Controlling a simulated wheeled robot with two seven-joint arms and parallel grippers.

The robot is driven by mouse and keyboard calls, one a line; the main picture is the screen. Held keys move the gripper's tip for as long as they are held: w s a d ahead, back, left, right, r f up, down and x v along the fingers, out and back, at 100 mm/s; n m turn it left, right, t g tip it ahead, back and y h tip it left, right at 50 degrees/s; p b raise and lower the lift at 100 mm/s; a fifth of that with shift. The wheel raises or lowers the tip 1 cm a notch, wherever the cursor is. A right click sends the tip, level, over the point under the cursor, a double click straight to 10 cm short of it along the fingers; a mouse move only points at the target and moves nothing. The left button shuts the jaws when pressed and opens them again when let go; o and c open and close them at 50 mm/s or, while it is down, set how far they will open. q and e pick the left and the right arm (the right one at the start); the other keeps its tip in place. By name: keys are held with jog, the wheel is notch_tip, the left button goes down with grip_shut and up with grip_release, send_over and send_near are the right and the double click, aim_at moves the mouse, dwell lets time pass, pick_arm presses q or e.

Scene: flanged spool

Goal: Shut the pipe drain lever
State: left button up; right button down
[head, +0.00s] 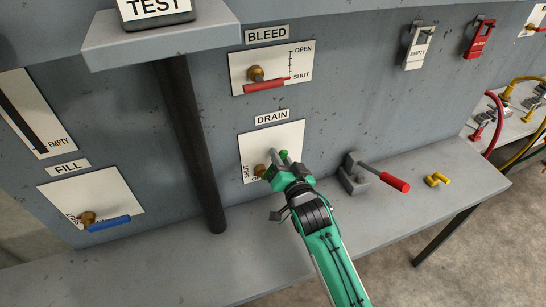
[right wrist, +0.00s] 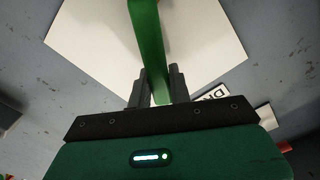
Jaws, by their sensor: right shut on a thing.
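The drain lever has a green handle (head: 284,155) on a white plate (head: 282,137) under the DRAIN label (head: 272,118). Its brass pivot (head: 260,170) shows at the plate's lower left, near the word SHUT. My right gripper (head: 281,166) is shut on the green handle and hides much of it. In the right wrist view the green handle (right wrist: 148,45) runs down between the two dark fingers (right wrist: 158,88), with the white plate behind. The exact angle of the lever is hard to tell. My left gripper is out of view.
The bleed lever (head: 265,85) with a red handle is above, and the blue fill lever (head: 109,223) is at lower left. A dark post (head: 190,145) stands left of the drain plate. A red-handled clamp (head: 385,180) and yellow part (head: 437,180) are on the shelf to the right.

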jog(key=m, duration=0.1)
jog(key=d+f+m, duration=0.1)
jog(key=m, duration=0.1)
jog(key=shift+w+d+f, duration=0.25)
jog(key=shift+d, duration=0.05)
notch_tip(320, 180, down, 6)
jog(key=d+m+b, duration=0.1)
jog(key=d+m, duration=0.1)
jog(key=m, duration=0.6)
jog(key=shift+w+m, duration=0.3)
jog(key=c, duration=1.3)
grip_release()
jog(key=shift+d, duration=0.1)
